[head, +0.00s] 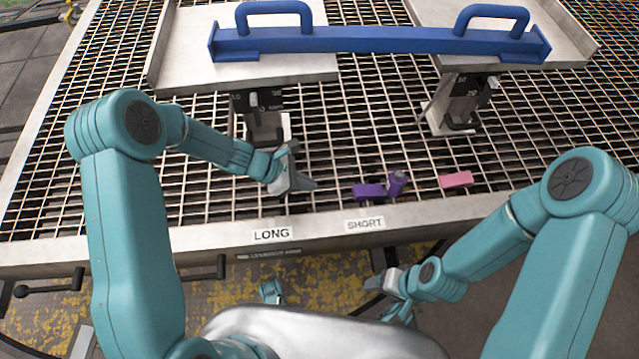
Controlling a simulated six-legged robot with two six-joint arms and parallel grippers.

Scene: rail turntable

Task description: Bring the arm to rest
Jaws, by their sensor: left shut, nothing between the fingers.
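My left arm reaches in from the left over the grating table. Its grey left gripper (303,183) is shut and empty, low over the grating above the LONG label (272,234). It is a little left of a purple block (368,191), with a gap between them. My right arm is bent back on the near side of the table's front edge. Its right gripper (384,284) shows small and partly hidden by its own wrist; whether its fingers are open cannot be told.
A blue bar (380,41) with two handles lies across two grey plates (205,78) at the back. Another purple piece (396,183) and a pink block (456,180) lie right of the purple block. A SHORT label (365,224) marks the front rail. The grating at left is clear.

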